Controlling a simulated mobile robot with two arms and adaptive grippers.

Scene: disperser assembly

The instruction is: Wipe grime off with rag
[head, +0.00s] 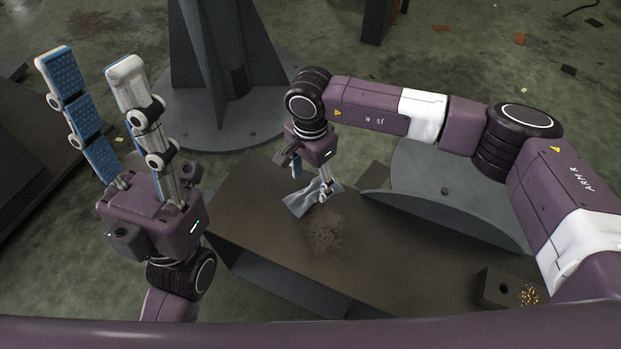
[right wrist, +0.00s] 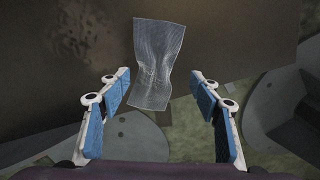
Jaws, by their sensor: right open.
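A grey-blue rag (head: 311,198) lies creased on the dark tabletop, near its far edge. It also shows in the right wrist view (right wrist: 157,62), ahead of and between the fingers. A dark patch of grime (head: 325,235) is on the tabletop just in front of the rag; in the right wrist view it shows at the upper left (right wrist: 83,35). My right gripper (head: 312,182) points down above the rag, open and empty, with blue pads (right wrist: 160,108) on either side. My left gripper (head: 88,68) is raised at the left, open and empty, away from the table.
The brown table (head: 262,225) has a grey curved plate (head: 430,185) at its right. A dark block with a hole (head: 497,288) and small brass-coloured pieces (head: 529,295) sit at the near right. A grey pedestal (head: 225,75) stands behind the table.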

